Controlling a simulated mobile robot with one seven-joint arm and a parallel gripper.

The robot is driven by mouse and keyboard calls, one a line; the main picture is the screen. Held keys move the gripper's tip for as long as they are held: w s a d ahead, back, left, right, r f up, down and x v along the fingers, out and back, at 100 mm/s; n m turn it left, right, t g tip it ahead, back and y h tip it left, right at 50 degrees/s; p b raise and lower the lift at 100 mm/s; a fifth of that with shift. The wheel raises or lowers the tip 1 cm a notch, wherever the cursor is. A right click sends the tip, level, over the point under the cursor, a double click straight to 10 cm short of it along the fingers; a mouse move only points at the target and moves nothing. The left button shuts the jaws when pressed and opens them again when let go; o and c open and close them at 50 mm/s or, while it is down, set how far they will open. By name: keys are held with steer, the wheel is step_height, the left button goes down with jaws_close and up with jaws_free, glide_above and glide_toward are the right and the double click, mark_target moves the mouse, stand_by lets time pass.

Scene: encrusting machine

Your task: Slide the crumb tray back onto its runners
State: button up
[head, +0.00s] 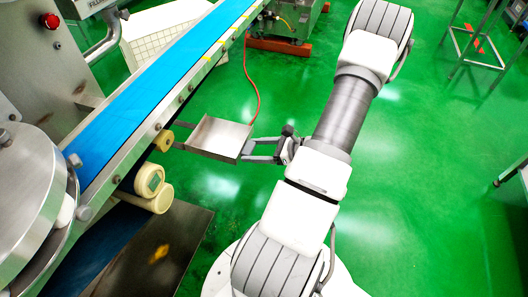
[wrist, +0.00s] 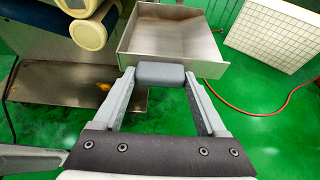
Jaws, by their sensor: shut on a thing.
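The crumb tray (head: 220,136) is a shallow, open, bare-metal box beside the blue conveyor belt, and its inside looks empty. It also shows in the wrist view (wrist: 172,38), with its grey handle (wrist: 160,73) on the near wall. My gripper (head: 264,150) is shut on that handle, one finger at each end (wrist: 160,76). Short grey bars, seemingly the runners (head: 182,124), stick out from below the conveyor at the tray's left end. I cannot tell whether the tray rests on them.
The conveyor (head: 150,90) runs diagonally along the left, with cream rollers (head: 152,180) beneath it. A dark metal plate (head: 150,255) lies lower left. A red hose (head: 252,85) runs behind the tray. A white grid-topped box (wrist: 275,35) stands right in the wrist view.

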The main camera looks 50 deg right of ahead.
mark_target(195, 138)
steer(key=shift+w+a+b, duration=0.4)
steer(key=shift+w+a, duration=0.7)
steer(key=shift+w, duration=1.55)
steer(key=shift+w+a+b, duration=0.4)
steer(key=shift+w+a, duration=0.7)
steer(key=shift+w, duration=1.55)
steer(key=shift+w+a+b, duration=0.4)
steer(key=shift+w+a, duration=0.7)
steer(key=shift+w, duration=1.55)
steer(key=shift+f, duration=0.25)
steer(key=o, duration=1.5)
steer(key=p+v, duration=0.4)
steer(key=v, duration=1.3)
steer(key=shift+s+r+p, duration=0.1)
steer(key=shift+s+p, duration=0.15)
steer(key=shift+p, duration=0.1)
